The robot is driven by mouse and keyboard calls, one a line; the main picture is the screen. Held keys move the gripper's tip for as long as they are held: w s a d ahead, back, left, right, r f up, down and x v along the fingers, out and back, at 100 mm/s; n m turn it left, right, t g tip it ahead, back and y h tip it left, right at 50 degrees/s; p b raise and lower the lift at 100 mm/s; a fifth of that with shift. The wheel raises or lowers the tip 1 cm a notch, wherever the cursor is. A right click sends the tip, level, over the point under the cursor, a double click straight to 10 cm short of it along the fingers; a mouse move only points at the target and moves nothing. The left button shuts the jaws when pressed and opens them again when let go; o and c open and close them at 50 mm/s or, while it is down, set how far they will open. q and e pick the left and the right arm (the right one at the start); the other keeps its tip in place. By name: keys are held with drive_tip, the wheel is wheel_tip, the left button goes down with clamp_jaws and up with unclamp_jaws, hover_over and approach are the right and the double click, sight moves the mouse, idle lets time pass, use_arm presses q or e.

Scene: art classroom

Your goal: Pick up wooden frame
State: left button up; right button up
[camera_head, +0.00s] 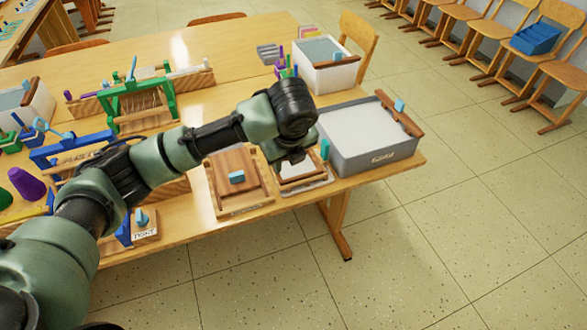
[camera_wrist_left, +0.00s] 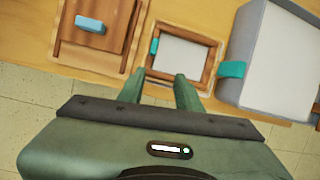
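The wooden frame (camera_wrist_left: 210,64) is a small brown rectangle around a pale grey panel, with a teal tab on its left side in the left wrist view. It lies flat on a pale base near the table's front edge. In the head view the wooden frame (camera_head: 306,182) is partly hidden by my left gripper (camera_head: 291,163), which points down over it. Contact cannot be told. My right gripper is not in view.
A wooden board (camera_head: 226,184) with a blue tab lies left of the frame. A grey tub (camera_head: 385,159) with a pale surface stands close on the right. A white bin (camera_head: 333,76) and a green rack (camera_head: 137,103) stand farther back. Open floor lies beyond the table's front edge.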

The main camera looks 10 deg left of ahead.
use_arm(q)
drive_tip(key=shift+m+y, duration=0.5)
drive_tip(key=shift+m, duration=0.2)
drive_tip(key=w+a+f, duration=0.2)
drive_tip(key=f, duration=0.1)
drive_tip(key=w+a+f, duration=0.1)
drive_tip(key=shift+w+a+f, duration=0.1)
drive_tip(key=shift+a+f, duration=0.25)
drive_tip(key=shift+f, duration=0.05)
clamp_jaws()
